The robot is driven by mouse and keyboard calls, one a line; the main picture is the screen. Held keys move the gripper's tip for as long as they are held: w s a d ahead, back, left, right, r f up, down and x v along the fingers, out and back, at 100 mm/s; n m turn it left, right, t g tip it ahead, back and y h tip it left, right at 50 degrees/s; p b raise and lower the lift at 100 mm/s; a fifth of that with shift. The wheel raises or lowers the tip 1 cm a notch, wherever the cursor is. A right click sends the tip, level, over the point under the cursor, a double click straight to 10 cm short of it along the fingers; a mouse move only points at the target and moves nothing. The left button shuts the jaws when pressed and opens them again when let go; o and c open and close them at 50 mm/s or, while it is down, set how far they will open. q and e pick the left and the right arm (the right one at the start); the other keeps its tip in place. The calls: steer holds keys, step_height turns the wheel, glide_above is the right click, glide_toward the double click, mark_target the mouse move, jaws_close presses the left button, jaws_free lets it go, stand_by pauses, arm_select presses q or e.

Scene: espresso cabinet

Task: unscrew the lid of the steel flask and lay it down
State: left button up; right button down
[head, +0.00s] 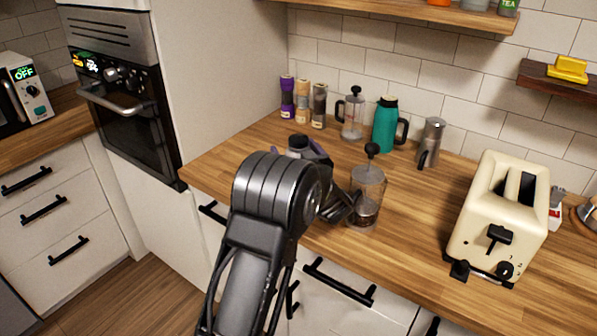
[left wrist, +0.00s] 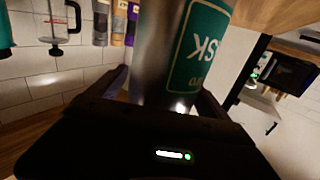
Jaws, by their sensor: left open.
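The steel flask (left wrist: 155,50) fills the upper middle of the left wrist view, with a green label (left wrist: 203,45) whose lettering appears upside down. In the head view my left arm hides most of it; a dark round top (head: 298,141), which looks like its lid, shows above the arm. My left gripper (left wrist: 165,98) is open, with one finger on each side of the flask. I cannot tell whether the fingers touch it. In the head view the gripper (head: 300,153) is mostly hidden behind its own wrist. My right gripper is not in view.
A glass plunger pot (head: 367,190) stands close right of my left wrist. Behind are spice grinders (head: 303,103), a French press (head: 352,115), a teal jug (head: 385,125) and a steel pot (head: 431,143). A cream toaster (head: 490,215) stands right. Counter (head: 415,205) before the toaster is clear.

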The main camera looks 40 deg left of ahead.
arm_select(q)
steer(key=shift+c, duration=0.4)
jaws_close()
stand_by(0.8)
